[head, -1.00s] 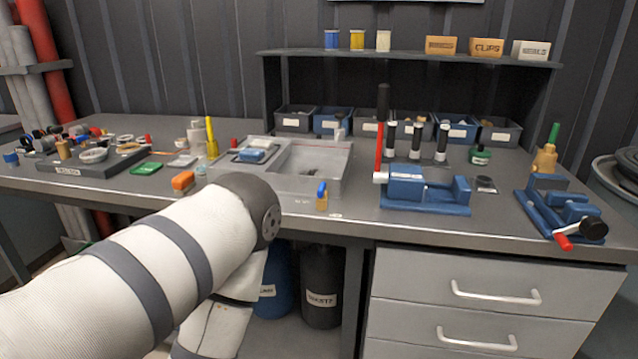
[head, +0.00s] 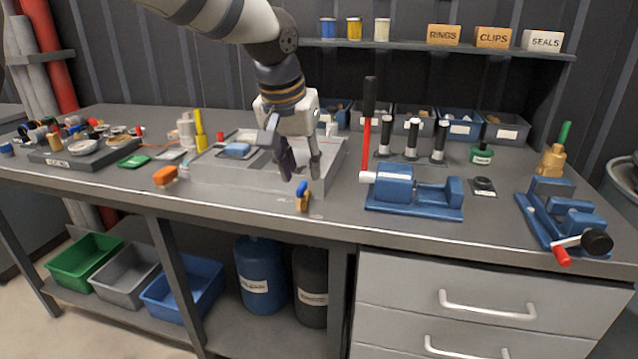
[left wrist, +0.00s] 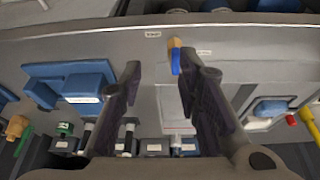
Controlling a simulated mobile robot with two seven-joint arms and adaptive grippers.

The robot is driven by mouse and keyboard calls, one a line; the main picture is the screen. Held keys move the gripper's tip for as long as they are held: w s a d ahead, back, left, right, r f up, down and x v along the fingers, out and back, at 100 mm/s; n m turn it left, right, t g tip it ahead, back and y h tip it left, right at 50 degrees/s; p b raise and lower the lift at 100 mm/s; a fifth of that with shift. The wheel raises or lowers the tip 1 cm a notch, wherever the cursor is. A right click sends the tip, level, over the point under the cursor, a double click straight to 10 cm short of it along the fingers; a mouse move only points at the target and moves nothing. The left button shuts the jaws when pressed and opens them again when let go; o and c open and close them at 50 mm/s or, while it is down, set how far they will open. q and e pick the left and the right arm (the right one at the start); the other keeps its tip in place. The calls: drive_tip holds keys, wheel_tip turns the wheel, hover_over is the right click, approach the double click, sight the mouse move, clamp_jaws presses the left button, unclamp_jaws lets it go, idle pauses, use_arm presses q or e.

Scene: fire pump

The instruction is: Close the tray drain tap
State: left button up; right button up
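The tray drain tap (head: 302,202), a brass body with a blue lever, sits at the front of the grey metal tray (head: 240,174). In the left wrist view the tap (left wrist: 175,60) shows near the tip of the right-hand finger, with its blue lever pointing toward the gripper. My left gripper (head: 301,174) reaches down over the tray, fingers apart and empty, just above and behind the tap in the head view. Its open fingers (left wrist: 158,66) also show in the left wrist view. I cannot tell whether a finger touches the lever. My right gripper is not in view.
A blue vise with a red lever (head: 412,192) stands right of the tap, and another blue device (head: 568,220) at the bench's right end. Small labels flank the tap. The bench front near the tap is clear.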

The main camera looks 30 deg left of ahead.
use_arm(q)
approach(302, 185)
drive_tip(key=shift+n+y, duration=0.3)
drive_tip(key=shift+n, duration=0.1)
drive_tip(key=x, duration=0.8)
drive_tip(key=shift+d+f, duration=0.15)
drive_tip(key=shift+f, duration=0.15)
clamp_jaws()
